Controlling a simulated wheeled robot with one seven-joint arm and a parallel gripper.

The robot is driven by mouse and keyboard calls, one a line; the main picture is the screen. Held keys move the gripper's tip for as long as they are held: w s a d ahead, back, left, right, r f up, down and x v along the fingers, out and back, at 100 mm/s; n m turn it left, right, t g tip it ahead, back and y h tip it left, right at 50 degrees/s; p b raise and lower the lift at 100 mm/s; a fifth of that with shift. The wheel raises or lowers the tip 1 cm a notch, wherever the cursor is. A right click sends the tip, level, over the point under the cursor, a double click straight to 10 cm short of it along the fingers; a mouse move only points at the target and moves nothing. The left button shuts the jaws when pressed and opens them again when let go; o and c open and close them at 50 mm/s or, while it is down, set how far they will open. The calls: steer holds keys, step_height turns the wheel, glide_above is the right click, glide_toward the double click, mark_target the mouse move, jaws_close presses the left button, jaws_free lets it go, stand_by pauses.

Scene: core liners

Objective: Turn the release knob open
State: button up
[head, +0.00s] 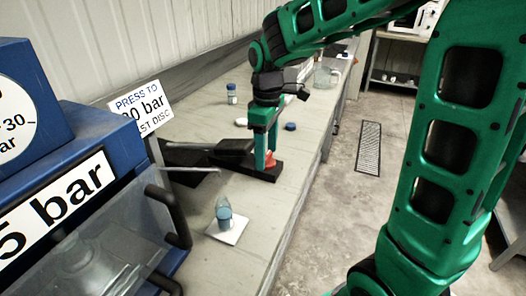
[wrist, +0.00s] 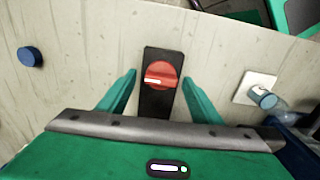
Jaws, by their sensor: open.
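The release knob (wrist: 160,75) is red and round with a white pointer line, set on a black base plate (wrist: 157,105). In the wrist view the pointer lies nearly level, reaching to the left. In the head view the red knob (head: 270,160) shows low between the fingers, partly hidden by them. My gripper (wrist: 158,85) is open, with one green finger on each side of the knob and a visible gap to each. In the head view my gripper (head: 265,155) points down over the black base on the bench.
A small bottle on a white square (head: 228,232) stands nearer on the bench (head: 200,110). A blue cap (head: 290,126), a blue-capped bottle (head: 232,94) and a clear jug (head: 322,77) are farther back. A blue press (head: 75,150) with a clear guard fills the left.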

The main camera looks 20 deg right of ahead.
step_height(320, 180, up, 10)
steer(key=shift+r, duration=0.25)
stand_by(0.6)
steer(key=s+d+f+m, duration=0.3)
steer(key=s+d+m, duration=0.2)
steer(key=s, duration=0.3)
steer(key=s+d+f+m, duration=0.4)
steer(key=s+d+m, duration=0.1)
steer(key=s, duration=0.4)
steer(key=s+d+f+m, duration=0.4)
steer(key=s+d+m, duration=0.1)
steer(key=s, duration=0.3)
steer(key=shift+s+d+m, duration=0.2)
steer(key=shift+d+m, duration=0.1)
steer(key=shift+d, duration=0.55)
